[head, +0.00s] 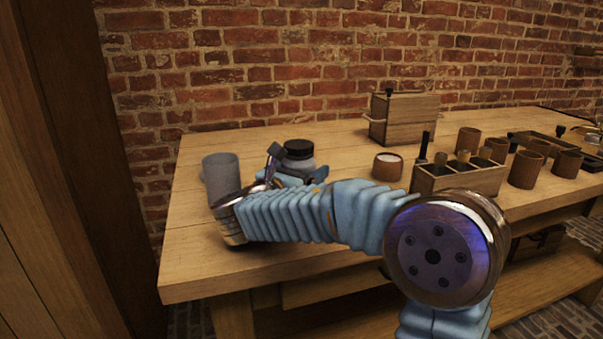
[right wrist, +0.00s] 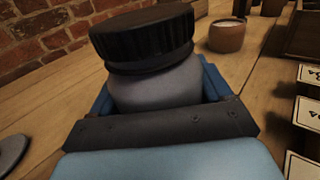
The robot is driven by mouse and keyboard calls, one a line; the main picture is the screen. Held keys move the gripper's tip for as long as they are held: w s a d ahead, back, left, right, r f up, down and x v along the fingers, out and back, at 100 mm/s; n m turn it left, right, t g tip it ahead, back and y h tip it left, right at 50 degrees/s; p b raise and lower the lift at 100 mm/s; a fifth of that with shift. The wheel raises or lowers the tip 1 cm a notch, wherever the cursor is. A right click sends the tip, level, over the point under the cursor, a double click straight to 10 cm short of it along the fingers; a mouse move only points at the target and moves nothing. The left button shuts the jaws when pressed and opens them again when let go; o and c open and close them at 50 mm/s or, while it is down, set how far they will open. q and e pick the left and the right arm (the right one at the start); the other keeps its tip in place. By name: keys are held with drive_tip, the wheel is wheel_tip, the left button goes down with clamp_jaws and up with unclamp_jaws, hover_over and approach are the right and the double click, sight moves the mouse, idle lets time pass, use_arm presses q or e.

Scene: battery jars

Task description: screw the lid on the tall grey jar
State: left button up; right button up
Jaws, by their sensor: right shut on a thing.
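A grey jar with a ribbed black lid (head: 298,149) on top stands towards the back left of the table. My right gripper (head: 297,177) is shut on this jar's body, below the lid. In the right wrist view, the blue fingers flank the grey jar body (right wrist: 158,88), and the black lid (right wrist: 143,38) sits over its mouth. I cannot tell how tightly it is seated. A taller plain grey cylinder (head: 221,176), perhaps the tall grey jar, stands to the left, its lower part hidden by my right arm. My left gripper is not in view.
A small wooden cup with pale contents (head: 388,166) stands to the right. A grey disc-like shape (right wrist: 11,153) shows at the wrist view's left edge. The front left tabletop is clear.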

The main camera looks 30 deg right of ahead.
sight(301, 149)
wheel_tip(301, 149, up, 3)
drive_tip(key=shift+f, duration=0.1)
drive_tip(key=s+a+r, duration=0.1)
drive_tip(key=s+r, duration=0.1)
drive_tip(key=r, duration=0.1)
drive_tip(key=s+a+r+p, duration=0.1)
drive_tip(key=r, duration=0.1)
drive_tip(key=shift+s+a+r, duration=0.2)
drive_tip(key=shift+a+r, duration=0.05)
drive_tip(key=shift+a, duration=0.05)
drive_tip(key=s+a+r, duration=0.4)
drive_tip(key=s+a, duration=0.2)
drive_tip(key=s, duration=0.1)
drive_tip(key=shift+s+r, duration=0.3)
drive_tip(key=shift+s, duration=0.05)
drive_tip(key=o, duration=0.7)
drive_tip(key=c, duration=1.1)
